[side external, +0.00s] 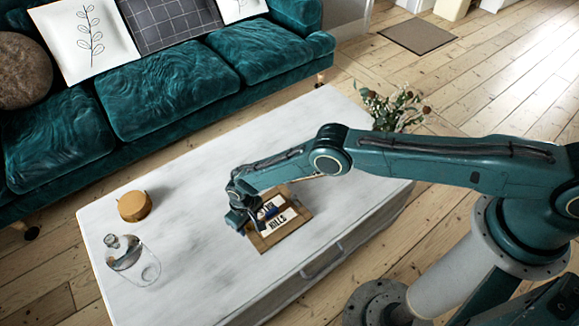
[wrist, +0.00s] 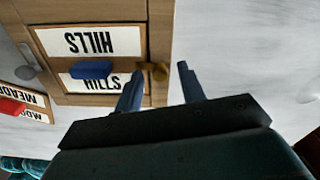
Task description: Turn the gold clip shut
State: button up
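The gold clip (wrist: 153,71) shows in the wrist view at the right edge of a wooden piece, just right of the blue clip. My gripper (wrist: 161,76) is open, with one fingertip at the clip's lower left and the other to its right. Whether they touch the clip I cannot tell. The blue clip (wrist: 91,69) lies between two white HILLS cards (wrist: 88,41) on the wooden piece (wrist: 160,30). In the side view my gripper (side external: 243,213) is low at the left edge of the wooden piece (side external: 268,240); the gold clip cannot be made out there.
The wrist view shows a red clip (wrist: 12,106) by a MEADOW card (wrist: 35,99) and a grey clip (wrist: 27,53). A glass (side external: 145,270) and a round tan object (side external: 134,206) stand left on the white table (side external: 200,180). Flowers (side external: 392,105) are behind my arm.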

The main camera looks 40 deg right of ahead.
notch_tip(320, 180, up, 14)
jog(key=shift+f, duration=0.15)
dwell(0.7)
dwell(0.4)
notch_tip(320, 180, up, 18)
jog(key=r+t, duration=0.1)
send_over(248, 225)
jog(key=w+d, duration=0.3)
jog(key=d, duration=0.3)
jog(key=s+d+r+m+t, duration=0.1)
jog(key=s+d+r, duration=0.2)
jog(key=d+r, duration=0.35)
jog(key=s+d+r, duration=0.3)
jog(key=r, duration=0.7)
jog(key=s+d+r+m+t, duration=0.1)
jog(key=s+d+r+t, duration=0.1)
jog(key=s+d+r, duration=1)
jog(key=s+d, duration=0.1)
jog(key=s, duration=0.7)
jog(key=s+d+f+m+t, duration=0.1)
jog(key=s+d, duration=0.1)
jog(key=s, duration=0.6)
jog(key=shift+s+f+t, duration=0.2)
jog(key=shift+f+t, duration=0.1)
